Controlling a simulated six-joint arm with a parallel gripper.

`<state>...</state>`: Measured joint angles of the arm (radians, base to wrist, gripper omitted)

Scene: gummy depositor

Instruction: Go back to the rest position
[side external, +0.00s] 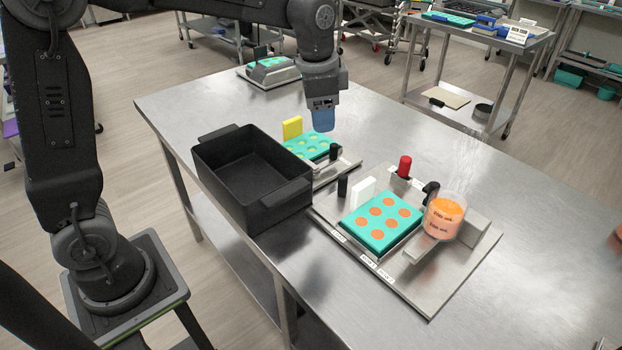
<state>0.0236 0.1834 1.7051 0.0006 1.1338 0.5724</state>
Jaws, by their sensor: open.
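My gripper (322,120) hangs pointing down above the back part of the steel table, with its blue fingertip end over the far side of the rear teal mould. It is open, and I see nothing held in it. The rear teal mould (309,146) has yellowish round cavities and a yellow block (292,128) stands behind it. The front teal mould (382,222) has several orange-filled cavities and lies on a metal plate. A clear cup of orange liquid (444,216) stands at its right.
A black open bin (250,150) stands at the table's left edge. A red knob (404,166), a white block (362,193) and black posts rise around the front plate. Another teal mould sits on a grey stand (269,74) at the back. The table's right side (560,210) is mostly clear.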

